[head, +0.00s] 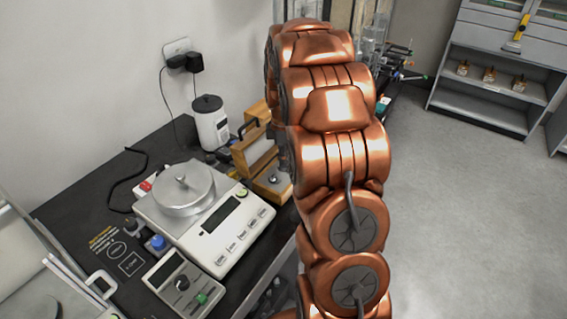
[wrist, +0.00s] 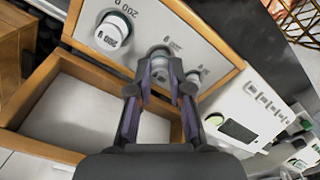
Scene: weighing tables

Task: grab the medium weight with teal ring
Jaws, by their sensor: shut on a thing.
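In the wrist view, my gripper (wrist: 160,90) has its two dark fingers closed around the medium weight (wrist: 160,53). The weight is a metal cylinder in the middle of a row, and a faint teal tint shows between the fingers. Most of its body is hidden by the fingers, so I cannot tell whether it is still seated in the panel. A larger weight (wrist: 113,33) marked 200 g is to its left, and a smaller weight (wrist: 193,77) is to its right. In the head view my arm hides most of the gripper and the weights.
The weights stand in a pale panel of a wooden box (wrist: 65,70) with an empty white compartment. In the head view, a balance (head: 226,222) with a metal pan stands left of the wooden box on the black table (head: 75,205). A small display unit (head: 177,282) is in front.

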